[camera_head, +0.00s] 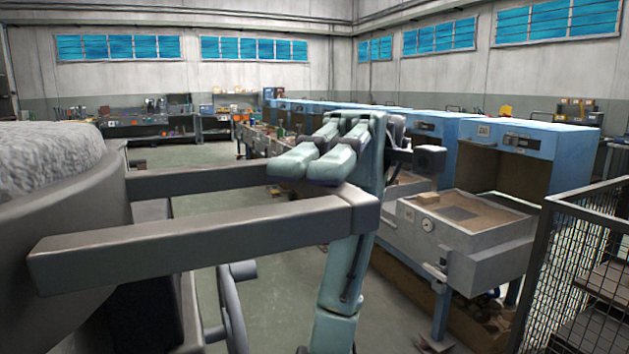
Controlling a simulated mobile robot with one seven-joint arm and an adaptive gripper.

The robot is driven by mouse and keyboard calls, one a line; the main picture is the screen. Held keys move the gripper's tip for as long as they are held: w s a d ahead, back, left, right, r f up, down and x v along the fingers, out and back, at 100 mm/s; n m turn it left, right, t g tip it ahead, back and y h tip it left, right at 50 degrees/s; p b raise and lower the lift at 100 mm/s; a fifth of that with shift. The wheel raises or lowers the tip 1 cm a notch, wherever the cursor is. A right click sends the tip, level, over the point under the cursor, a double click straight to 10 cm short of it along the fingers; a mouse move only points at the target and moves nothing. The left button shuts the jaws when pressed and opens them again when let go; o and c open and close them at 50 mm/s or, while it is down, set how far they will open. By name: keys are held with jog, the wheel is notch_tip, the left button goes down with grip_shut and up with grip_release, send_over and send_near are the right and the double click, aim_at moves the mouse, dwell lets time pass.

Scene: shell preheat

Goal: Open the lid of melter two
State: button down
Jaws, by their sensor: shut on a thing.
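A large round dark grey body with a rough pale grey top (50,162) fills the left edge; it looks like the melter or its lid, and no number shows on it. A grey handle (190,246) of two long bars reaches right from it to a short crosspiece. My gripper (300,168), with pale teal fingers, is at the handle's right end and appears shut on it. The fingers and my arm hide the exact contact. Whether the lid is raised cannot be told.
A grey wheel (231,315) shows below the handle. At the right stand a grey box-shaped bench (470,262) with a gauge, blue cabinets (565,150) in a row, and a mesh fence (545,285). Workbenches line the back. Some floor (200,155) is clear.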

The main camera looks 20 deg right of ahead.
dwell(0.3)
jog(key=c, duration=1.6)
grip_release()
jog(key=shift+o, duration=0.2)
jog(key=v, duration=0.7)
jog(key=shift+w+d, duration=0.2)
